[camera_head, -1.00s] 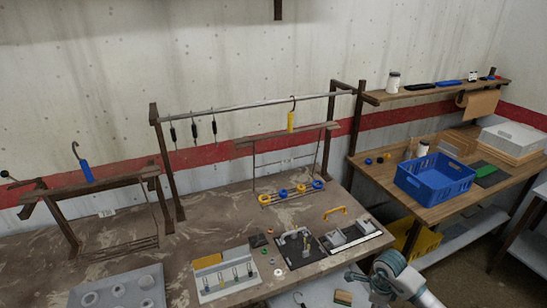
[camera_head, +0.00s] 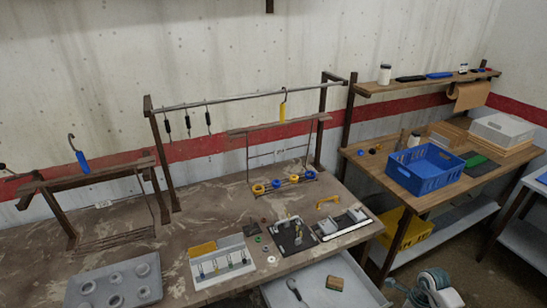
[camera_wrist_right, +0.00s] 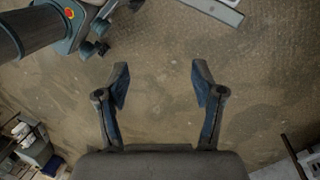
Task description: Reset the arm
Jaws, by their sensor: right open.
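My right gripper (camera_wrist_right: 160,85) is open and empty in the right wrist view, its two fingers apart above the bare concrete floor. In the head view only a part of my right arm (camera_head: 432,287) shows at the bottom right, below the table's edge and clear of it. The right gripper itself is not seen in the head view. My left gripper is not in view.
The rack rail (camera_head: 245,98) carries several hanging tools and a yellow-handled hook (camera_head: 283,108). An open drawer (camera_head: 310,272) juts from the table front, near my right arm. A blue crate (camera_head: 427,168) stands on the right bench. The floor (camera_wrist_right: 165,40) is open.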

